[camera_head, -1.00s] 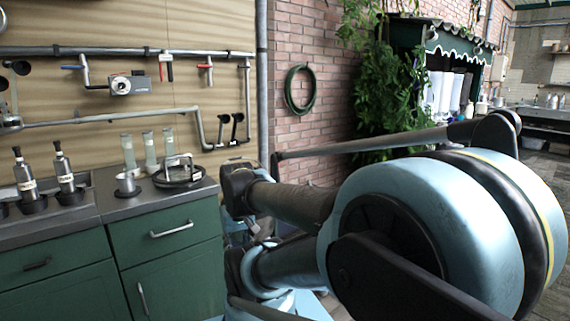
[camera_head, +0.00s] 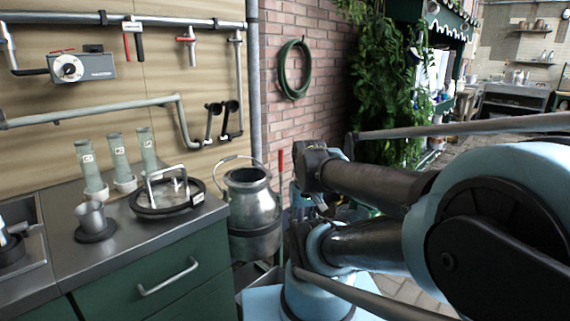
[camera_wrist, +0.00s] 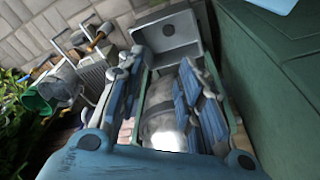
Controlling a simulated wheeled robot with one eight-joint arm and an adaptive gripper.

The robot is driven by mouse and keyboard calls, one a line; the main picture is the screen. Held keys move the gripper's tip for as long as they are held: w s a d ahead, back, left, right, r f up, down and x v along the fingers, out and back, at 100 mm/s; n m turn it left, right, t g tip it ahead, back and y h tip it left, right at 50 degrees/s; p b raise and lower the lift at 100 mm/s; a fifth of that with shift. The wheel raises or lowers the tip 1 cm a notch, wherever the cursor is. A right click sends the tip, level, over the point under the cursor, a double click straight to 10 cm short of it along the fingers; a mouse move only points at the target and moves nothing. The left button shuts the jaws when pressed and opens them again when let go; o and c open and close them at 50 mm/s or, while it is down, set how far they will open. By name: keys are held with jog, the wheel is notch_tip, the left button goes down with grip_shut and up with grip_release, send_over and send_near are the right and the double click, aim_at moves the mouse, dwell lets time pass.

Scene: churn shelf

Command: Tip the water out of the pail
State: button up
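A metal pail (camera_head: 252,203) with a narrower neck and a raised wire handle is in the head view, right of the counter's end. Its lower body sits within a grey band or holder. Any water in it cannot be made out. My gripper (camera_wrist: 162,76) shows in the wrist view, its two blue-padded fingers spread apart. A shiny rounded metal body (camera_wrist: 162,112) shows between and beyond the fingers; I cannot tell for sure whether it is the pail or whether they touch it. In the head view my arm's links show, but the fingers cannot be made out.
A grey basin (camera_wrist: 176,30) and a green bucket (camera_wrist: 37,98) show in the wrist view. Green cabinets and a brick wall border the space.

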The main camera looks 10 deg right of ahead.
jog(key=shift+o, duration=0.6)
jog(key=shift+o, duration=0.2)
jog(key=shift+s+r, duration=0.2)
jog(key=shift+r, duration=0.05)
notch_tip(320, 180, up, 19)
jog(key=n+g, duration=0.2)
jog(key=n, duration=0.3)
send_over(281, 162)
jog(key=shift+w+r, duration=0.15)
jog(key=shift+w, duration=0.5)
jog(key=shift+w+f, duration=0.1)
jog(key=shift+f, duration=0.55)
notch_tip(281, 162, down, 16)
jog(key=shift+f, duration=0.15)
